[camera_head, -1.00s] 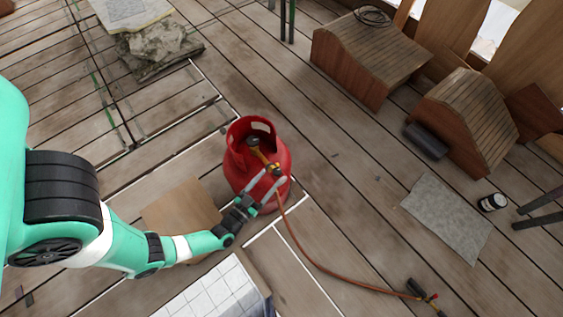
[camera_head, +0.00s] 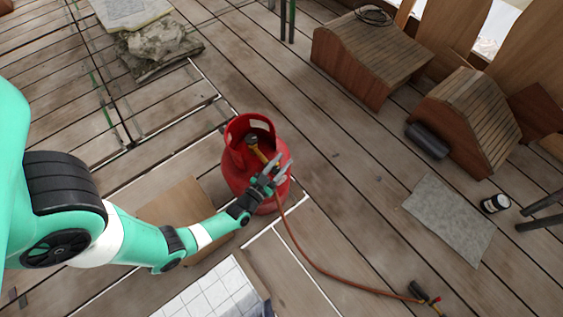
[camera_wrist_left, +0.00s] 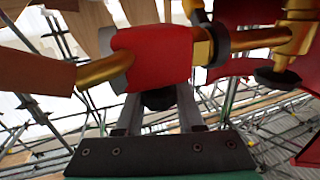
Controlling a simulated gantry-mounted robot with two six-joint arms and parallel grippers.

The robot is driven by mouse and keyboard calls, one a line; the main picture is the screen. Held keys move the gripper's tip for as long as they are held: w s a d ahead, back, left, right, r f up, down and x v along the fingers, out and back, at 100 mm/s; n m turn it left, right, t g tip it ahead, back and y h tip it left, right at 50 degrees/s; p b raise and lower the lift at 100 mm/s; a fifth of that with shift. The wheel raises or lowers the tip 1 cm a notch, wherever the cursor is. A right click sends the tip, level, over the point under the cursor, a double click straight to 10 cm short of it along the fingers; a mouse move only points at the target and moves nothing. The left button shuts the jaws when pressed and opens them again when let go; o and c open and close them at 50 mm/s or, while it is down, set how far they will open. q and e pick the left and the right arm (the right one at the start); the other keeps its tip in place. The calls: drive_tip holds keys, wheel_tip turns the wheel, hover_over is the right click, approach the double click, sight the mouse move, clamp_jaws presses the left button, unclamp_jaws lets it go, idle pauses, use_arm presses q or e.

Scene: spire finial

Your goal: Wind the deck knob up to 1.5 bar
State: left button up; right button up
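A red gas bottle (camera_head: 240,180) stands upright on the deck in the head view, with an open collar on top. A regulator with brass fittings (camera_head: 256,152) sits at its collar. In the left wrist view the regulator has a red body (camera_wrist_left: 152,55), brass pipes (camera_wrist_left: 205,47) and a dark round knob (camera_wrist_left: 158,98) below the body. My left gripper (camera_head: 284,169) is at the bottle's right side, fingers apart. In the wrist view the fingers (camera_wrist_left: 158,108) stand on either side of the dark knob; contact cannot be told. No gauge reading is legible. My right gripper is not in view.
An orange hose (camera_head: 315,262) runs from the bottle to a torch (camera_head: 425,297) at lower right. A white tiled panel (camera_head: 212,295) and a brown board (camera_head: 175,208) lie near my left arm. Shingled wooden pieces (camera_head: 370,55), a grey sheet (camera_head: 448,218) and a black can (camera_head: 494,203) lie to the right.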

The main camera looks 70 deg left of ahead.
use_arm(q)
clamp_jaws()
drive_tip(key=shift+r+n+g+y+p, duration=0.1)
drive_tip(key=shift+n+g+y+p, duration=0.3)
drive_tip(key=shift+n+y, duration=0.15)
drive_tip(key=n+g+y, duration=0.1)
drive_tip(key=g, duration=0.1)
drive_tip(key=n+g+y, duration=0.2)
drive_tip(key=s+a+n+g+y, duration=0.1)
drive_tip(key=n+g+y, duration=0.1)
drive_tip(key=shift+g+y, duration=0.25)
drive_tip(key=shift+g, duration=0.05)
drive_tip(key=shift+s+a+n+g+y+b, duration=0.1)
drive_tip(key=shift+s+n+g+y+b, duration=0.15)
drive_tip(key=shift+n+g, duration=0.55)
drive_tip(key=shift+s+n+g+y+b, duration=0.15)
drive_tip(key=shift+n+g+y, duration=0.3)
drive_tip(key=shift+g, duration=0.55)
drive_tip(key=shift+n+g, duration=0.3)
